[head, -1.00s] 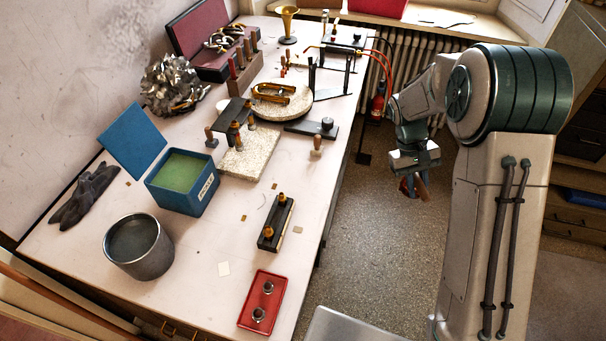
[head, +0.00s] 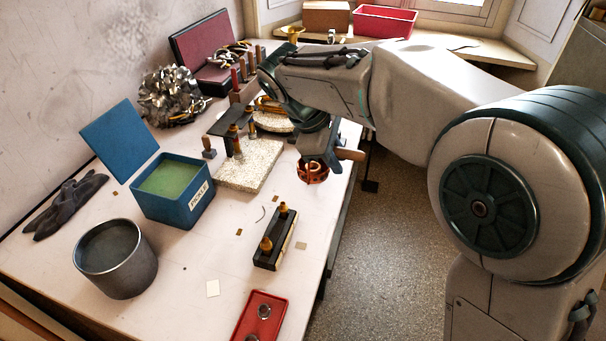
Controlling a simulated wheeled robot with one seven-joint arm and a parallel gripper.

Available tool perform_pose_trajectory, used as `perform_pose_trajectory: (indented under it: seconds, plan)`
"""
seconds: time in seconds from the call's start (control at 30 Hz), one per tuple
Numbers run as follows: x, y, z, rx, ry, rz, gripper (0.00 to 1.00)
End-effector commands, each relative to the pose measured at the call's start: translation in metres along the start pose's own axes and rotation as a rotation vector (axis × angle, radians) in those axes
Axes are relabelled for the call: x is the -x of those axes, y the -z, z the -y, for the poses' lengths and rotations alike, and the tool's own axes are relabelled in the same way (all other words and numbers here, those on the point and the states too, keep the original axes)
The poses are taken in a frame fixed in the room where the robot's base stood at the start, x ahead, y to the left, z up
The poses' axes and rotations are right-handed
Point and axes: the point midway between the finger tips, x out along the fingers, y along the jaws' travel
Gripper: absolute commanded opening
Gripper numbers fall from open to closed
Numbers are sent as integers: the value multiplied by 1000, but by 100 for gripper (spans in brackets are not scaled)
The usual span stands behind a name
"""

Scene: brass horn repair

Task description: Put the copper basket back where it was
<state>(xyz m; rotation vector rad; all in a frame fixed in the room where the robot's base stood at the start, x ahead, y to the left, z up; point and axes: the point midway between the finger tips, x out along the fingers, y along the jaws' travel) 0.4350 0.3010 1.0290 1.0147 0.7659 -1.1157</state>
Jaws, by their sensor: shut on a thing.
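The copper basket (head: 313,173) is a small reddish openwork cup. My gripper (head: 326,155) is shut on it and holds it over the right edge of the bench, right of the speckled slab. A wooden handle (head: 350,154) sticks out to the right at my gripper; I cannot tell for sure whether it belongs to the basket. The fingertips are small and partly hidden by the wrist. A blue box labelled PICKLE (head: 172,190), lid open, holds green liquid. A grey metal pot (head: 117,272) with dark liquid stands in front of it.
A black block with brass knobs (head: 275,240) and a red tray with rings (head: 258,318) lie near the front edge. Dark gloves (head: 62,205) lie at left. The bench (head: 205,258) between is mostly clear.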

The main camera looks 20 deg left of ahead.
Motion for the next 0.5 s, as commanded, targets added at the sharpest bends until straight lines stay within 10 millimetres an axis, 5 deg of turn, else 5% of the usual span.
perform_pose_trajectory:
  seconds: [0.5]
  plan:
    - [-34, 86, -41, -1, 1, 0, 0]
